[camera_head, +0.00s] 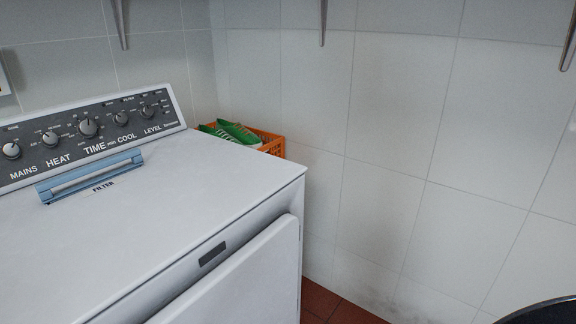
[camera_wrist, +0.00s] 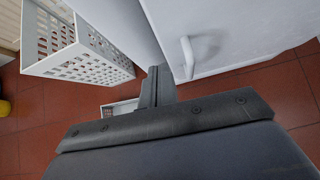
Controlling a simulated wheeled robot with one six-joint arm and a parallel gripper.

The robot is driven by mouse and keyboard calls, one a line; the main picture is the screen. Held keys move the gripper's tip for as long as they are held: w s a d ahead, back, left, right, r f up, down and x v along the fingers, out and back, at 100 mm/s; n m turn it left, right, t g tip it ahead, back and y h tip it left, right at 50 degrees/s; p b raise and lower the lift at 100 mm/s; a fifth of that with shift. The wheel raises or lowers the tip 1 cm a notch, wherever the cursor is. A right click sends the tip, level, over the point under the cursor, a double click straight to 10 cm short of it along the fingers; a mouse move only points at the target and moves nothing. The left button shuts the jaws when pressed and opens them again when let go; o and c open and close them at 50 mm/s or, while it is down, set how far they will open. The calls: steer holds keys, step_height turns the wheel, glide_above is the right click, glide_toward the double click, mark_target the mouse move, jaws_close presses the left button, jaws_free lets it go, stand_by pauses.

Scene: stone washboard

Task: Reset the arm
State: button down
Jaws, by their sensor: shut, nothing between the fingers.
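My gripper (camera_wrist: 158,72) shows in the wrist view as dark grey fingers, held together and empty. It is over a red tiled floor (camera_wrist: 290,92), between a white perforated basket (camera_wrist: 82,62) on the left and a white surface (camera_wrist: 225,38) with a white handle-like part (camera_wrist: 188,57) on the right. Whether it touches either of them I cannot tell. My gripper is not visible in the head view.
In the head view a white machine (camera_head: 190,190) with dials and a blue filter handle (camera_head: 90,180) fills the left. An orange crate (camera_head: 272,146) with green packets (camera_head: 236,131) stands behind it. A dark curved rim (camera_head: 545,312) shows at bottom right; white tiled walls surround.

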steer(key=b+x, duration=0.3)
steer(key=x, duration=0.5)
steer(key=shift+a, duration=0.25)
steer(key=shift+w+r, duration=0.1)
steer(key=shift+r, duration=0.05)
